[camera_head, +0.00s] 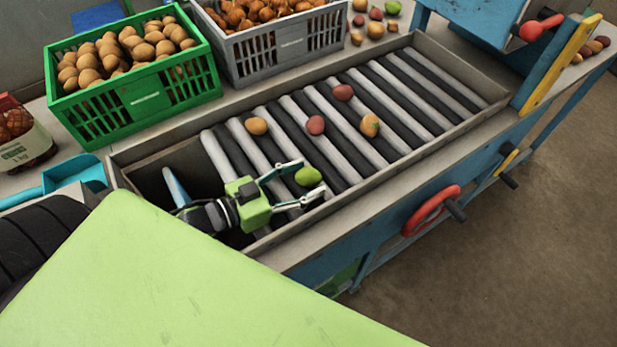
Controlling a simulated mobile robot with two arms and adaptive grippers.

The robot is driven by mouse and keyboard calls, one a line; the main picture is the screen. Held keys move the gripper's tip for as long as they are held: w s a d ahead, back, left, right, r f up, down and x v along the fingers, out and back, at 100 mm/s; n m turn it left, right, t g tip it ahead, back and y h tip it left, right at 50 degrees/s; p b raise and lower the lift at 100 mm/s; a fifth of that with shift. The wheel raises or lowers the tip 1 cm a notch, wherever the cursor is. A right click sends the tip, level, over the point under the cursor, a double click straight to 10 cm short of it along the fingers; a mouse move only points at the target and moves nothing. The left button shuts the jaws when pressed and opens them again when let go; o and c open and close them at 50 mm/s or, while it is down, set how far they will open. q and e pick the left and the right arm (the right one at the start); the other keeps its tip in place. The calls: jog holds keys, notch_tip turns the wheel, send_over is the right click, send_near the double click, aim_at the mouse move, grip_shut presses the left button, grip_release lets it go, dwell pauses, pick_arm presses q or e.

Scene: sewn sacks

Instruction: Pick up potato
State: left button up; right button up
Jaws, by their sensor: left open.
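My left gripper (305,179) is open low over the near edge of the roller bed, its two fingers on either side of a green, rounded item (308,176). I cannot tell whether the fingers touch it. A tan-orange, potato-like item (256,126) lies on the rollers beyond my gripper, to its upper left. Two reddish round items, a nearer one (315,125) and a farther one (343,92), and an orange one with a green patch (370,126) lie farther along the rollers. My right gripper is not in view.
A green crate (145,98) full of brown, potato-like items and a grey crate (283,48) of brownish produce stand behind the rollers. A raised frame (200,138) edges the roller bed. A blue scoop (75,172) lies at left. The right-hand rollers are clear.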

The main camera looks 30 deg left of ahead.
pick_arm(q)
jog(key=shift+c, duration=0.5)
jog(key=c, duration=1.1)
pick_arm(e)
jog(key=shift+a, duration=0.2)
pick_arm(q)
jog(key=shift+s+a+r, duration=0.1)
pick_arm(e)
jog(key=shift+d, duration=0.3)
